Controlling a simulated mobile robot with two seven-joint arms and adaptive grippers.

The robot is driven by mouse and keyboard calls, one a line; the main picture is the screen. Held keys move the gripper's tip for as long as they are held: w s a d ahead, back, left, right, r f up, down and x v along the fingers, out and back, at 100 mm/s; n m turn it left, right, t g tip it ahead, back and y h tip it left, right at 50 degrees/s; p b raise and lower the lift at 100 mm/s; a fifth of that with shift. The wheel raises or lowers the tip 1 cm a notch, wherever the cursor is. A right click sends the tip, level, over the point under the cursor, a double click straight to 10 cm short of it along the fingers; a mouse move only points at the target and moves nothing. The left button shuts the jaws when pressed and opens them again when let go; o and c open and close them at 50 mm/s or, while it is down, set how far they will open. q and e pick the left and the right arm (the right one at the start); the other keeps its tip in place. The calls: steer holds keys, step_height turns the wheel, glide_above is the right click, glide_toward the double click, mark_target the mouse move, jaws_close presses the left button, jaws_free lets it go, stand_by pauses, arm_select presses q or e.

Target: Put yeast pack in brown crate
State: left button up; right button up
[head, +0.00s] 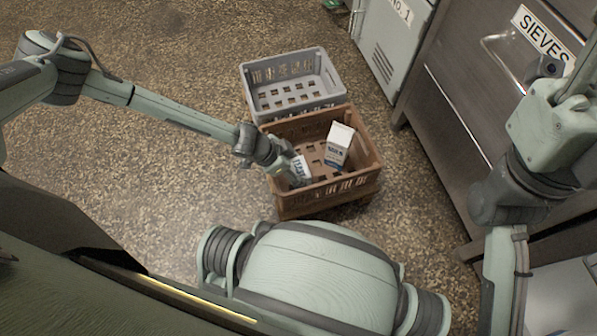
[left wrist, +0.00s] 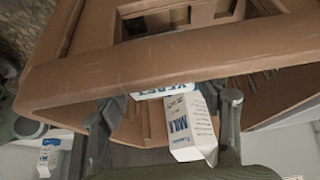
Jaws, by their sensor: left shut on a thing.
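The brown crate (head: 335,192) stands on the floor in the head view. My left gripper (head: 291,172) reaches down into its left part and is shut on the yeast pack (head: 301,168), a small white pack with dark print. In the left wrist view the yeast pack (left wrist: 165,89) shows between the fingers, partly hidden behind the crate's brown rim (left wrist: 190,62). I cannot tell whether the pack touches the crate floor. A white milk carton (head: 339,146) with blue print leans inside the crate. My right gripper is not in view.
A grey crate (head: 295,68) stands right behind the brown one. A metal cabinet labelled SIEVES (head: 460,95) stands to the right, with a pale cabinet (head: 385,45) beyond it. The speckled floor (head: 170,170) left of the crates is clear.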

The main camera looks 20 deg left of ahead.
arm_select(q)
steer(key=shift+f, duration=1.1)
steer(key=shift+f+b, duration=0.2)
steer(key=shift+b, duration=0.15)
steer(key=o, duration=1.3)
steer(key=shift+r, duration=0.1)
